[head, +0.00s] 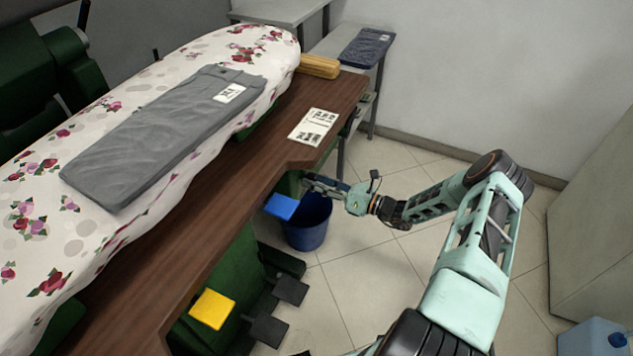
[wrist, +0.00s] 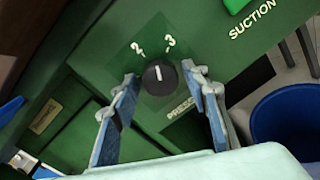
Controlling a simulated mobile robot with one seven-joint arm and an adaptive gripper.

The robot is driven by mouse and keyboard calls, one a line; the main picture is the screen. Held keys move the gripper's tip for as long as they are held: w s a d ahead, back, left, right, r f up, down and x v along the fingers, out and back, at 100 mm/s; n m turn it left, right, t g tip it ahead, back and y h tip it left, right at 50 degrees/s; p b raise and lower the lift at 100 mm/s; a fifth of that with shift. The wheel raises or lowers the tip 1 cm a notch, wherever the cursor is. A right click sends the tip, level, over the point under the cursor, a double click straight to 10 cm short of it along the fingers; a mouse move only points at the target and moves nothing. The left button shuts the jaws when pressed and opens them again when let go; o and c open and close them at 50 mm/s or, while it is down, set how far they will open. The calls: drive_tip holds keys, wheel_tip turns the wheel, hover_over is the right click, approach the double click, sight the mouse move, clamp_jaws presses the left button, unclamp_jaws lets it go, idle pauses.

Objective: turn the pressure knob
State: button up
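The pressure knob (wrist: 160,76) is a small round black dial on the green machine panel (wrist: 110,62) in the wrist view. Its white line points up, roughly between the printed 2 and 3. A label starting with "PRESS" shows below it, partly covered by a finger. My gripper (wrist: 159,84) is open, with one blue-grey finger on each side of the knob in the picture. I cannot tell whether either finger touches it. In the head view my gripper (head: 314,184) is low beside the wooden table edge, and the knob is hidden.
A dark blue bin (head: 307,232) stands on the floor under my gripper. The wooden ledge (head: 200,256) runs above, beside the flowered board with folded grey trousers (head: 160,135). Tiled floor to the right is open.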

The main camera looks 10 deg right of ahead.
drive_tip(key=c, duration=0.9)
drive_tip(key=shift+f+n, duration=0.1)
drive_tip(key=shift+n, duration=0.2)
drive_tip(key=n+b, duration=0.2)
drive_tip(key=n, duration=0.2)
drive_tip(key=shift+d, duration=0.1)
drive_tip(key=n+b, duration=0.2)
drive_tip(key=n, duration=0.2)
drive_tip(key=shift+n, duration=0.3)
drive_tip(key=n+b, duration=0.1)
drive_tip(key=n, duration=0.3)
drive_tip(key=shift+n, duration=0.3)
drive_tip(key=n+b, duration=0.1)
drive_tip(key=n, duration=0.3)
drive_tip(key=shift+y, duration=0.3)
drive_tip(key=shift+n, duration=0.4)
